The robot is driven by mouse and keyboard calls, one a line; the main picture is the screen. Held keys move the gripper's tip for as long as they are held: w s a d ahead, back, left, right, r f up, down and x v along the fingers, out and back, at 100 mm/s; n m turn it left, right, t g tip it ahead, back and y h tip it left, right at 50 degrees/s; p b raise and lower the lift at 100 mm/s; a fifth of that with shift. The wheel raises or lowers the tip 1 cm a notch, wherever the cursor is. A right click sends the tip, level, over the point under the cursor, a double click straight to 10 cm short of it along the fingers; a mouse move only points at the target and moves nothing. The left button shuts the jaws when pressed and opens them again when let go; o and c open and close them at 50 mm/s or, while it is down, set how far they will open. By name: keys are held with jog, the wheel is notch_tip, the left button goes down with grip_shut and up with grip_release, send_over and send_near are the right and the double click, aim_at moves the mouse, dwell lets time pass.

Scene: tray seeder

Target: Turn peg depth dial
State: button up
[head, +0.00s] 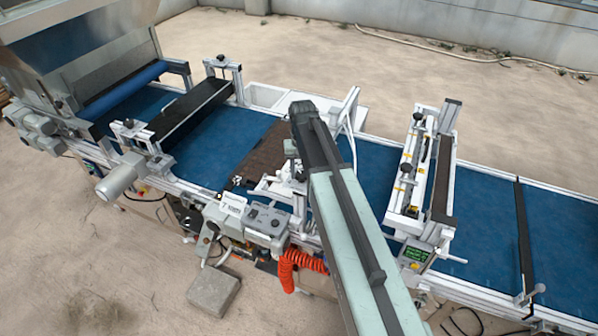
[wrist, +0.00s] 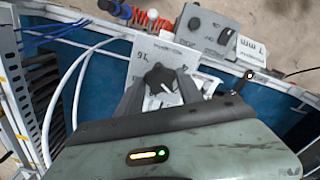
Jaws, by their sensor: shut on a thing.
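The peg depth dial (wrist: 160,76) is a dark round knob with a white pointer mark, on a pale plate (wrist: 152,52) with small printed markings. In the wrist view my gripper (wrist: 160,88) has one finger on each side of the dial and is shut on it. The pointer slants up to the right. In the head view my arm reaches over the blue conveyor and my gripper (head: 291,158) is small near the seeder's middle station; the dial cannot be made out there.
A grey control box (head: 248,220) with knobs stands at the conveyor's near edge, with an orange coiled hose (head: 300,265) beside it. A brown seed tray (head: 258,150) lies on the blue belt (head: 480,222). A white cross frame (head: 425,175) stands to the right.

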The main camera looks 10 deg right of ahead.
aim_at(301, 174)
jog(key=shift+w, duration=0.15)
jog(key=o, duration=1.4)
jog(key=shift+w, duration=0.1)
notch_tip(301, 174, up, 8)
jog(key=p, duration=0.8)
jog(key=shift+f, duration=0.1)
